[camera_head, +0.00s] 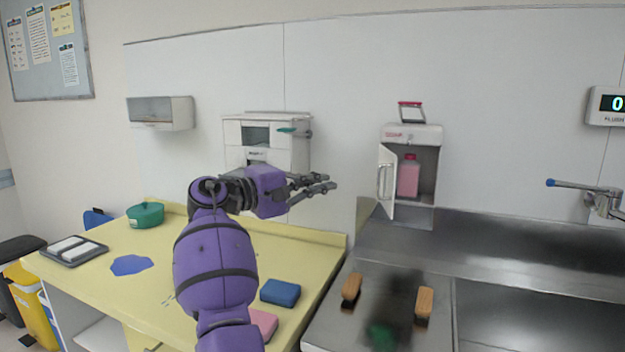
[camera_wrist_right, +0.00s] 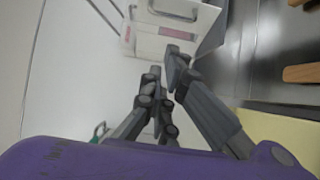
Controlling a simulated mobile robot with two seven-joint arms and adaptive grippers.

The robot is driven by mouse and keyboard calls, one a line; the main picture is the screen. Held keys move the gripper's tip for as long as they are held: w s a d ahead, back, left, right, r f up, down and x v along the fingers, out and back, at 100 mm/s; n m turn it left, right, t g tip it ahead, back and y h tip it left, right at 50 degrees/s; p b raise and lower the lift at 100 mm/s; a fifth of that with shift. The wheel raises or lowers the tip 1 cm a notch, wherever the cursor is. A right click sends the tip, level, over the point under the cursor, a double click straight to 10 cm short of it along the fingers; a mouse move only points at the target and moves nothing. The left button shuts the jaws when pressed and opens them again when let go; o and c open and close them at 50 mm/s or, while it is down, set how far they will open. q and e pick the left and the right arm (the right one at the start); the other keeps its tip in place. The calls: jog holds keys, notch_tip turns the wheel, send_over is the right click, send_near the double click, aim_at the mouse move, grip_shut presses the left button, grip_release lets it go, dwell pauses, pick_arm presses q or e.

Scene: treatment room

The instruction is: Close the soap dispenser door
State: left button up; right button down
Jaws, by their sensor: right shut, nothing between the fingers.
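The soap dispenser (camera_head: 412,134) is a white box on the wall right of centre in the head view. Its door (camera_head: 387,180) stands open, swung out at the box's left side, with a handle on its face. A pink bottle (camera_head: 408,177) is inside. My right gripper (camera_head: 331,186) is shut and empty, to the left of the door and apart from it, pointing right. In the right wrist view, the gripper's fingers (camera_wrist_right: 165,75) point up toward a white part of the dispenser (camera_wrist_right: 165,40) with a handle. My left gripper is in neither view.
A steel counter with a sink (camera_head: 500,255) lies below the dispenser, with a tap (camera_head: 600,200) at right. Two wooden-handled brushes (camera_head: 351,288) lie in front. A yellow counter (camera_head: 190,260) holds a blue sponge (camera_head: 280,292) and a green pot (camera_head: 145,214). A white cabinet (camera_head: 230,135) hangs behind my arm.

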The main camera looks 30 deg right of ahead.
aim_at(378, 179)
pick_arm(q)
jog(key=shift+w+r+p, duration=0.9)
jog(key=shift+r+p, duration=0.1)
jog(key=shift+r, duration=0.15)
pick_arm(e)
jog(key=s+d, duration=0.1)
jog(key=d, duration=0.8)
jog(key=shift+d+f, duration=0.15)
jog(key=shift+f, duration=0.1)
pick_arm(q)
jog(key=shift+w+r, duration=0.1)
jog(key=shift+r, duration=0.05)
pick_arm(e)
jog(key=shift+s, duration=0.1)
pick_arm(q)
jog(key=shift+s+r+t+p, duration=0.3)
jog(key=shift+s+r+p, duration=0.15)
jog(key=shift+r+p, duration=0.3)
pick_arm(e)
jog(key=shift+s+d+n+t, duration=0.35)
jog(key=shift+s+n+t, duration=0.15)
jog(key=shift+t, duration=0.3)
